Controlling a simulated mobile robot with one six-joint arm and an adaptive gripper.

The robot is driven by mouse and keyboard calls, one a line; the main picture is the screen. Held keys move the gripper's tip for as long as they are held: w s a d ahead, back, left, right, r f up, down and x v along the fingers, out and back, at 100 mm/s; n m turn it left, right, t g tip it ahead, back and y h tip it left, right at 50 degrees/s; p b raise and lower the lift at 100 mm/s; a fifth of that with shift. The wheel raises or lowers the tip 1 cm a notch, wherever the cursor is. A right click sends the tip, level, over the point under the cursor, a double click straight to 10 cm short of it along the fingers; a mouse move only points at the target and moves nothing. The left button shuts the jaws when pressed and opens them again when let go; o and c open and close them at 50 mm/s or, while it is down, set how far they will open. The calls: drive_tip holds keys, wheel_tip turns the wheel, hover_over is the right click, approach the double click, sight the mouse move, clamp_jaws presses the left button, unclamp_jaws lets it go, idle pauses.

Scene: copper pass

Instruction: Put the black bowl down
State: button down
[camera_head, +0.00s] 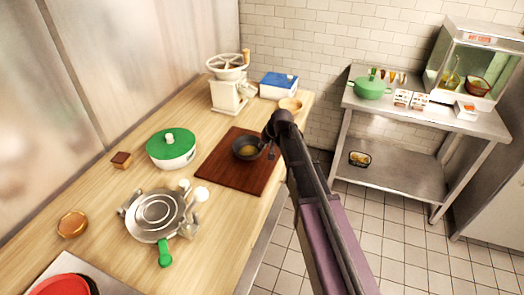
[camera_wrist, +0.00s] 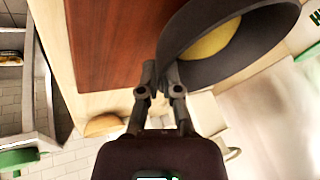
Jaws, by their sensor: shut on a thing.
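The black bowl (camera_head: 249,147) has something yellow inside. In the head view it appears over the dark brown board (camera_head: 222,177) on the wooden counter; I cannot tell whether it touches the board. In the wrist view the bowl (camera_wrist: 240,62) is close and large, with its rim at the fingertips. My gripper (camera_wrist: 160,82) is shut on the bowl's rim. In the head view my gripper (camera_head: 268,140) is at the bowl's right side, its fingers small and partly hidden by my arm.
A white pot with a green lid (camera_head: 171,149) and a steel pan with a green handle (camera_head: 157,215) stand left of the board. A white grinder (camera_head: 229,92), a blue-and-white box (camera_head: 278,86) and a small tan bowl (camera_head: 291,104) stand behind it. The board's front part is clear.

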drive_tip(key=shift+f+b, duration=0.3)
drive_tip(key=shift+f, duration=0.2)
drive_tip(key=c, duration=0.8)
unclamp_jaws()
drive_tip(key=shift+r, duration=0.15)
drive_tip(key=p+v, duration=1)
drive_tip(key=v, duration=0.2)
drive_tip(key=shift+p, duration=0.3)
drive_tip(key=shift+s, duration=0.1)
drive_tip(key=s+d+f+g+h, duration=0.1)
drive_tip(key=s+d+g+h, duration=0.1)
drive_tip(key=s+d, duration=0.5)
drive_tip(key=s+d+f+m+g+h, duration=0.1)
drive_tip(key=s+d, duration=0.6)
drive_tip(key=s, duration=0.7)
drive_tip(key=shift+s+f+g+h, duration=0.3)
drive_tip(key=shift+g+h, duration=0.2)
drive_tip(key=shift+g, duration=0.1)
